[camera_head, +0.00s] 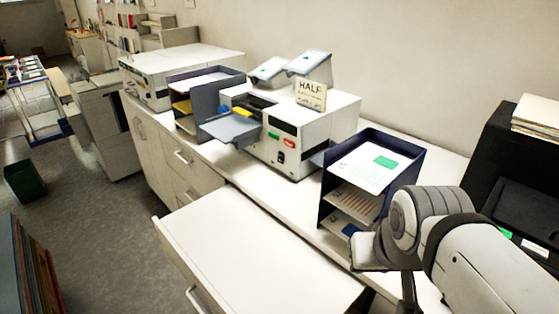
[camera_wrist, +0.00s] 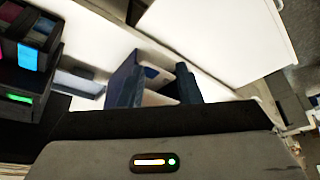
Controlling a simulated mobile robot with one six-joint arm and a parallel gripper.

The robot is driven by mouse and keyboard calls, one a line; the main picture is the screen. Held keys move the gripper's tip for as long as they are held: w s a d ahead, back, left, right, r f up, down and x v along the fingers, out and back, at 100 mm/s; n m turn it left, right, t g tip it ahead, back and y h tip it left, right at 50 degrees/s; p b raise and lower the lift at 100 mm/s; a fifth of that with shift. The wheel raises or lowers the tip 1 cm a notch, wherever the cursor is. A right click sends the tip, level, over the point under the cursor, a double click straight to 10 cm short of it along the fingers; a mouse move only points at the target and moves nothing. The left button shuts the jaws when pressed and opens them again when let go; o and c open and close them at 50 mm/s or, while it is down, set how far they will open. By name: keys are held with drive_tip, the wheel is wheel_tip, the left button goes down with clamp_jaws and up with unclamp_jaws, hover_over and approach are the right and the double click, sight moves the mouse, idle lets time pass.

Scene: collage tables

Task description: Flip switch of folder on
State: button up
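The switch's position is too small to read. My gripper (camera_head: 408,290) is at the lower right of the head view, right of the folder and well apart from it, partly hidden by my arm.
A dark blue paper tray (camera_head: 326,190) stands between the folder and my arm. A black machine (camera_head: 500,165) is at the right; colored cartridges (camera_wrist: 28,57) show in the wrist view. A white drawer (camera_head: 240,250) sticks out in front. Another tray (camera_head: 207,101) stands left.

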drive_tip(key=shift+g, duration=0.6)
drive_tip(key=f+b, duration=0.3)
drive_tip(key=f, duration=0.1)
drive_tip(key=f+b, duration=0.3)
drive_tip(key=f, duration=0.1)
drive_tip(key=f+b, duration=0.3)
drive_tip(key=shift+w+f, duration=0.3)
drive_tip(key=shift+f, duration=0.1)
clamp_jaws()
drive_tip(key=shift+r, duration=0.2)
